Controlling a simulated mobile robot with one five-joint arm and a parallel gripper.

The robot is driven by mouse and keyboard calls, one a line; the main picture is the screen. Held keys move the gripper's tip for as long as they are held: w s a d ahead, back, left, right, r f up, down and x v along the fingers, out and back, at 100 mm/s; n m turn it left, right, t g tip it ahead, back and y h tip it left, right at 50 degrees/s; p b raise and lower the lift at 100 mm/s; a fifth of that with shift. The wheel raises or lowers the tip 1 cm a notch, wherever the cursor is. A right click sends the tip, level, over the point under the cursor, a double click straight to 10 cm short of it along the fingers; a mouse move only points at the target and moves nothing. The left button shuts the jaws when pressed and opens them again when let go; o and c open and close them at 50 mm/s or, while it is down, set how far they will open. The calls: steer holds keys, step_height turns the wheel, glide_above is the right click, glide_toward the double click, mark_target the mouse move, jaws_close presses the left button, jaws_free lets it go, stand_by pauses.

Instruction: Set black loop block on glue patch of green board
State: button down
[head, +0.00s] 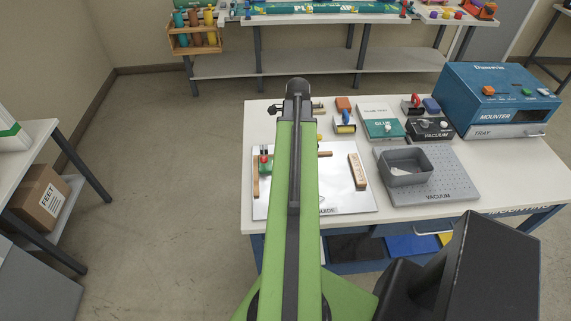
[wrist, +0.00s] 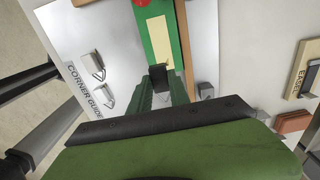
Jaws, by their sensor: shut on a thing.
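My gripper (wrist: 160,80) is shut on the small black loop block (wrist: 158,72), which shows between its green fingertips in the wrist view. The block is at the near end of the pale cream glue patch (wrist: 159,40) on the green board (wrist: 146,30). I cannot tell whether the block touches the patch or is just above it. A red part (wrist: 140,2) is on the board at the top edge of the picture. In the head view my arm hides the gripper, the block and most of the board; a bit of green board (head: 267,167) shows left of the arm.
The board lies on a white plate (head: 340,198) with corner guides (wrist: 92,66) and a wooden strip (head: 357,172). To the right are a grey bin (head: 406,167) on a perforated vacuum plate (head: 450,185), a glue box (head: 381,122) and a blue mounter (head: 500,100).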

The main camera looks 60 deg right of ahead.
steer(key=w+f, duration=0.1)
steer(key=w+f+b, duration=0.1)
steer(key=w, duration=0.1)
steer(key=shift+a+f, duration=0.1)
steer(key=shift+a, duration=0.3)
steer(key=shift+w+a, duration=0.1)
steer(key=shift+w, duration=0.1)
step_height(320, 180, down, 4)
steer(key=b, duration=0.4)
steer(key=shift+f, duration=0.2)
steer(key=shift+r, duration=0.25)
steer(key=shift+f, duration=0.2)
steer(key=c, duration=1.2)
jaws_free()
steer(key=shift+c, duration=0.2)
steer(key=shift+r, duration=0.1)
